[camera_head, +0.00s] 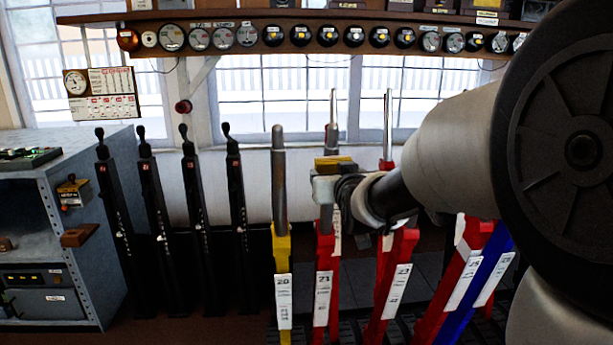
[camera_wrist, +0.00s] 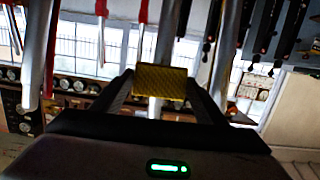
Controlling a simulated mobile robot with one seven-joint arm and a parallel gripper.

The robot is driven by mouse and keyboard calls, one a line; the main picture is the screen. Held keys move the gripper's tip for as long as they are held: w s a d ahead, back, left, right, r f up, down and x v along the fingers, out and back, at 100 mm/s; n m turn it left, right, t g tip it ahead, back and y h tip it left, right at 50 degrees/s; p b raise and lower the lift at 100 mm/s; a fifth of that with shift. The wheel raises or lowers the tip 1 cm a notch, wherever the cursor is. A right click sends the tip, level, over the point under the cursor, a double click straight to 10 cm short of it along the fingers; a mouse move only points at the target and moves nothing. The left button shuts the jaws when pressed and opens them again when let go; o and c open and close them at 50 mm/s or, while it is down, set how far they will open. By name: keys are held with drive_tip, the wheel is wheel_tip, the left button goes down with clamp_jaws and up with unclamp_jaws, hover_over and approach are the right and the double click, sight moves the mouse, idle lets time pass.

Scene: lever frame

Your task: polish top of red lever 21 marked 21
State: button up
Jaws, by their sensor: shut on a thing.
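Red lever 21 (camera_head: 323,275) stands upright in the middle of the head view, with a white label reading 21 and a bare metal upper part (camera_head: 331,125). My gripper (camera_head: 335,172) is at the height of this metal part, below its tip, and hides a stretch of it. My gripper is shut on a yellow pad (camera_head: 334,162). In the wrist view the yellow pad (camera_wrist: 161,82) sits between the fingertips, and a metal lever shaft (camera_wrist: 167,35) runs behind it. Whether the pad touches the shaft I cannot tell.
Yellow lever 20 (camera_head: 283,285) stands close on the left and red lever 23 (camera_head: 393,280) on the right. Several black levers (camera_head: 200,200) stand farther left. A shelf of round instruments (camera_head: 300,35) runs above. My arm covers the right side.

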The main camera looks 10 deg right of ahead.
wheel_tip(320, 180, down, 7)
drive_tip(key=w+b, duration=0.1)
drive_tip(key=b, duration=0.3)
drive_tip(key=shift+w+b, duration=0.3)
idle(0.3)
drive_tip(key=s+f, duration=0.1)
drive_tip(key=s, duration=0.5)
drive_tip(key=shift+f, duration=0.1)
idle(0.4)
drive_tip(key=s, duration=0.2)
drive_tip(key=shift+s+f, duration=0.25)
drive_tip(key=shift+s, duration=0.15)
idle(0.3)
